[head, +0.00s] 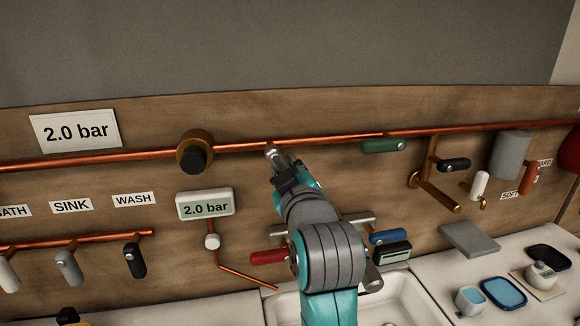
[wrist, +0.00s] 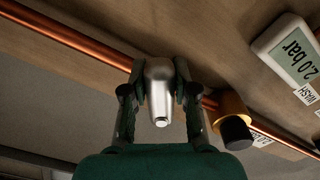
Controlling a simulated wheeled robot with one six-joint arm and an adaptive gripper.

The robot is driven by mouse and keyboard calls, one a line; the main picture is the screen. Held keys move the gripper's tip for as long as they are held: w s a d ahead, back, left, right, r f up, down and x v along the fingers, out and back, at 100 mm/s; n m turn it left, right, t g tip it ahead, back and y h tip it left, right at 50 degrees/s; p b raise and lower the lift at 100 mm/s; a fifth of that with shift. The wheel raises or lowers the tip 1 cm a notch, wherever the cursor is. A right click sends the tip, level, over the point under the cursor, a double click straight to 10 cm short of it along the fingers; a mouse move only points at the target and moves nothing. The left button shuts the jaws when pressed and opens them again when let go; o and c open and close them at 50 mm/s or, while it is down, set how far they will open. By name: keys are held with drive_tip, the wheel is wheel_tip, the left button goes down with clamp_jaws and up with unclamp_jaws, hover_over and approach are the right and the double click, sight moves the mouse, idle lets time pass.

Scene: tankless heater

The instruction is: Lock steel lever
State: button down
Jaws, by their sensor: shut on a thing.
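The steel lever (wrist: 159,88) is a silver, rounded handle with a small pale end, seen in the middle of the wrist view. It sits at the upper copper pipe (head: 240,149). My gripper (wrist: 158,95) is shut on the lever, with one dark finger on each side of it. In the head view the lever (head: 271,152) shows as a small silver piece just beyond my gripper (head: 279,168). My gripper and arm hide part of the lever and the wall below it there.
A brass fitting with a black knob (head: 195,153) is left of the lever. A green lever (head: 384,145) is on the same pipe to the right. A 2.0 bar display (head: 206,204) hangs below left. Red (head: 268,257) and blue (head: 389,237) levers flank my arm above the sink.

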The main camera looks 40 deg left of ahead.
drive_tip(key=m, duration=0.2)
drive_tip(key=s+m, duration=0.1)
drive_tip(key=shift+a+f+m, duration=0.3)
drive_tip(key=shift+a, duration=0.1)
drive_tip(key=shift+s+a+f+m, duration=0.1)
drive_tip(key=shift+s+a+m, duration=0.1)
drive_tip(key=shift+m, duration=0.6)
drive_tip(key=shift+s+a+m, duration=0.15)
drive_tip(key=shift+m, duration=0.65)
drive_tip(key=c, duration=0.9)
unclamp_jaws()
drive_tip(key=v, duration=1.2)
drive_tip(key=shift+s, duration=0.1)
